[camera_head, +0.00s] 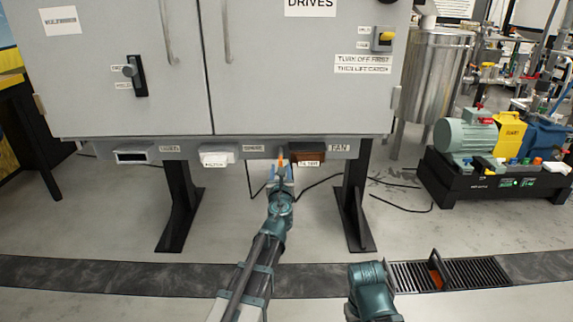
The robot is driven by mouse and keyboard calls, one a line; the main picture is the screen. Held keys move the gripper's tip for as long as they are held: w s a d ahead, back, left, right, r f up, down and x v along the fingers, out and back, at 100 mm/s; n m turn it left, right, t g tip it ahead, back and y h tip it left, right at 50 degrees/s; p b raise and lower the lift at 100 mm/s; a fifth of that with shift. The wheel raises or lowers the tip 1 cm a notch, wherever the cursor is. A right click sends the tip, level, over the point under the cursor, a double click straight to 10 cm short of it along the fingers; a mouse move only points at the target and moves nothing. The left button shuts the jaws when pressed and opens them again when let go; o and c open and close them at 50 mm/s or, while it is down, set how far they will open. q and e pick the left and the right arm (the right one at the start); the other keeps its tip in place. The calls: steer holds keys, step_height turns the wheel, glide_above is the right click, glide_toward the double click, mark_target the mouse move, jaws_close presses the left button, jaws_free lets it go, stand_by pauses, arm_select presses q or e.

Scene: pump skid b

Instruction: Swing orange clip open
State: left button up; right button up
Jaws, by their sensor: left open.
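The orange clip (281,158) is a small upright orange piece at the lower edge of the grey cabinet, between the white socket and the brown socket. My left gripper (281,172) is right at it, with its open jaws pointing up towards the cabinet's underside. The clip shows just above and between the fingers; I cannot tell whether they touch it. The fingers hide its lower part. My right arm shows at the bottom, right of centre, but its gripper cannot be made out.
The grey cabinet (100,85) stands on black legs (182,205). A white socket (217,156) and a brown socket (308,157) flank the clip. Black cables lie on the floor behind. A pump skid (490,180) is at the right, and a floor grate (460,274) is at lower right.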

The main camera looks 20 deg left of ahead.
arm_select(q)
steer(key=v, duration=0.9)
stand_by(0.6)
